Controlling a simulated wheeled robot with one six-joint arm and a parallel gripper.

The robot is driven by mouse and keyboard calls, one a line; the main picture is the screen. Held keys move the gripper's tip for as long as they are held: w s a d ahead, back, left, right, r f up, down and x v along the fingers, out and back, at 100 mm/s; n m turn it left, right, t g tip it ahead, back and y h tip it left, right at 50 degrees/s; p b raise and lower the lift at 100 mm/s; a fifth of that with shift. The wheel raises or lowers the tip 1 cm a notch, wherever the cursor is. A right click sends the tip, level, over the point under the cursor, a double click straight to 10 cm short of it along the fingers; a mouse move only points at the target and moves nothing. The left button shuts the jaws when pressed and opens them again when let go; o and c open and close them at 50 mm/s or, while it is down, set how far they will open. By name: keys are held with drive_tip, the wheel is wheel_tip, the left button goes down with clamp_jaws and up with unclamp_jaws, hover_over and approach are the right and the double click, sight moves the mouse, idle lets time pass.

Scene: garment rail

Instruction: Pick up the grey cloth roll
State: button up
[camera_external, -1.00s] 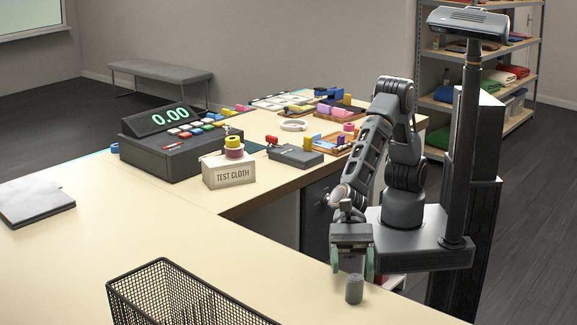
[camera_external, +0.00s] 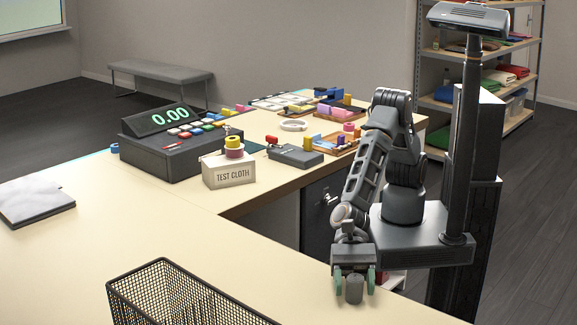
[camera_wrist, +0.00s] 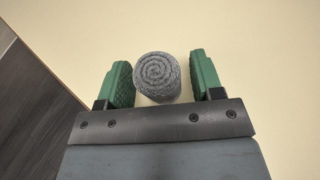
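The grey cloth roll (camera_external: 354,288) stands upright on the cream counter near its front right edge. In the wrist view its spiral top (camera_wrist: 157,77) shows between the two green finger pads. My gripper (camera_external: 354,284) is open and lowered around the roll, with one finger on each side. In the wrist view there is a visible gap between the roll and the right finger, and a narrower one at the left finger of my gripper (camera_wrist: 161,80).
A black wire basket (camera_external: 160,272) stands on the counter to the left. A box marked TEST CLOTH (camera_external: 229,172), a cash register (camera_external: 172,148) and a folded grey cloth (camera_external: 34,203) are farther off. The counter between the basket and roll is clear.

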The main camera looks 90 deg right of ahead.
drive_tip(key=c, duration=0.8)
drive_tip(key=shift+r, duration=0.15)
